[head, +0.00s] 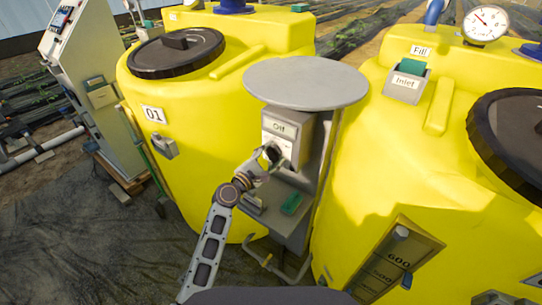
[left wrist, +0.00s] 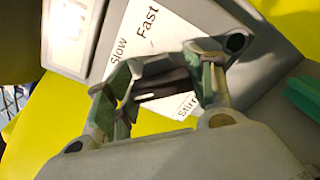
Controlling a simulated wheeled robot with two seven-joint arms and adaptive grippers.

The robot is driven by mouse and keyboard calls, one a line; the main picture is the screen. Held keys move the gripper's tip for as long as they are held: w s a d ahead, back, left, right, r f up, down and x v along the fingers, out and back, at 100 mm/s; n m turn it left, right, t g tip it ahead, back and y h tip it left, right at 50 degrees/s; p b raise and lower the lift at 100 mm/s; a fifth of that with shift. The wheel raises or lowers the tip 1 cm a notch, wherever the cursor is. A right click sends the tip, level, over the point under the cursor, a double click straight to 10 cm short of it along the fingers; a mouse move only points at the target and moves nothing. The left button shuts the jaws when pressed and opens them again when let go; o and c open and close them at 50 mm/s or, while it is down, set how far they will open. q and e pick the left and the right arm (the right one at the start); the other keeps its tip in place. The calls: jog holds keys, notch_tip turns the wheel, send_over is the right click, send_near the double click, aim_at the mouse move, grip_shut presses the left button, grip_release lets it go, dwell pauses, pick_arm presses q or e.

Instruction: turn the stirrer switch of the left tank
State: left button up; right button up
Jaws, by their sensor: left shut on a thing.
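The left tank (head: 200,100) is a yellow tank marked 01. To its right, between the two yellow tanks, a grey switch box (head: 306,136) stands under a round grey cover, with a small "Off" window (head: 279,127) on its front. My left gripper (head: 272,154) is at the box's front face. In the left wrist view my left gripper (left wrist: 165,85) is shut on the dark stirrer switch (left wrist: 162,88), a bar in front of a white plate (left wrist: 160,40) reading "Slow", "Fast" and a partly hidden "Stirr". The fingers hide part of the switch. My right gripper is not in view.
The round grey cover (head: 306,82) overhangs the box closely above my left gripper. A green block (head: 292,203) sits on the grey ledge below. The right yellow tank (head: 400,150) stands close beside the box. Dark ground sheet (head: 90,230) lies open at left.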

pick_arm(q)
jog(key=shift+f+m, duration=0.1)
jog(key=shift+m, duration=0.4)
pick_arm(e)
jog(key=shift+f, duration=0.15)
pick_arm(q)
jog(key=shift+m+b, duration=0.35)
jog(key=shift+m, duration=0.55)
jog(key=shift+f+m, duration=0.1)
jog(key=shift+m, duration=1.1)
jog(key=shift+m+b, duration=0.45)
jog(key=shift+m, duration=0.65)
jog(key=shift+f+m, duration=0.1)
jog(key=shift+m, duration=0.6)
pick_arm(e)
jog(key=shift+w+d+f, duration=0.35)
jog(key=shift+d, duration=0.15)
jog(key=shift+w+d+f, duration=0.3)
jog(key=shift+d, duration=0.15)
pick_arm(q)
jog(key=shift+d, duration=0.1)
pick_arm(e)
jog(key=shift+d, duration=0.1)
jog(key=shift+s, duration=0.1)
